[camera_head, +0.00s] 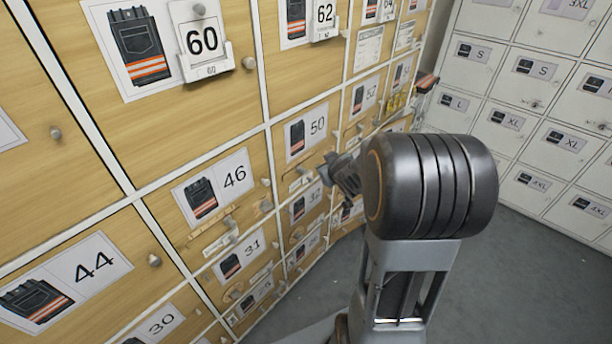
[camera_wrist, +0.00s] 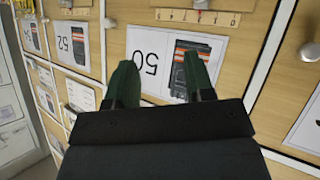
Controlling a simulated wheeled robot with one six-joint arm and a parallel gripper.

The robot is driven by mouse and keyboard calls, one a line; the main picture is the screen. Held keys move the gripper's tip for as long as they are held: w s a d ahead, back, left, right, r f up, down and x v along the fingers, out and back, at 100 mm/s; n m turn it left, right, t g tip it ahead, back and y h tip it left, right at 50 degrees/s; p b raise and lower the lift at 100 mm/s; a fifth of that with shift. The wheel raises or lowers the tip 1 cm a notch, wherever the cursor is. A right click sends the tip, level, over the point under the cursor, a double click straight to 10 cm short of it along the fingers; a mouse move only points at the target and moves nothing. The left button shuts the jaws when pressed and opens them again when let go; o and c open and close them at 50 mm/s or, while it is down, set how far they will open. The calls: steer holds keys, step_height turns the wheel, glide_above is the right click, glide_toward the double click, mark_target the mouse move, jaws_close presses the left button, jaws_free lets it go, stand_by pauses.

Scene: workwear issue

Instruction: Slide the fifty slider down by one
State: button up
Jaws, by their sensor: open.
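The door marked 50 has a white card (camera_head: 309,130) with a picture of dark workwear with orange stripes. The card also shows upside down in the wrist view (camera_wrist: 150,48). A wooden strip with a marked scale (camera_wrist: 198,17) lies along the door beyond the card, at the top edge of the wrist view. A small pale piece (camera_wrist: 201,4) at that strip is cut off by the frame, so its setting cannot be read. My gripper (camera_head: 328,172) is in front of the lower part of this door; its two dark green fingers are apart and empty (camera_wrist: 160,78).
A round knob (camera_wrist: 309,52) sticks out at the right in the wrist view. Neighbouring doors carry cards 46 (camera_head: 217,186), 52 (camera_head: 365,94) and 60 (camera_head: 160,45). Grey lockers (camera_head: 520,95) stand at the right. Grey floor (camera_head: 530,270) is clear there.

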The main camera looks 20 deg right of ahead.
step_height(320, 180, down, 5)
steer(key=w+d+n+t+y, duration=0.1)
steer(key=d+t+y, duration=0.1)
steer(key=y, duration=0.1)
steer(key=n+t+y+b, duration=0.2)
steer(key=t+y, duration=0.1)
steer(key=y, duration=0.3)
glide_toward(305, 172)
steer(key=p+x, duration=0.1)
steer(key=x, duration=0.8)
steer(key=shift+w+a+p, duration=0.1)
steer(key=shift+w+p, duration=0.2)
jaws_close()
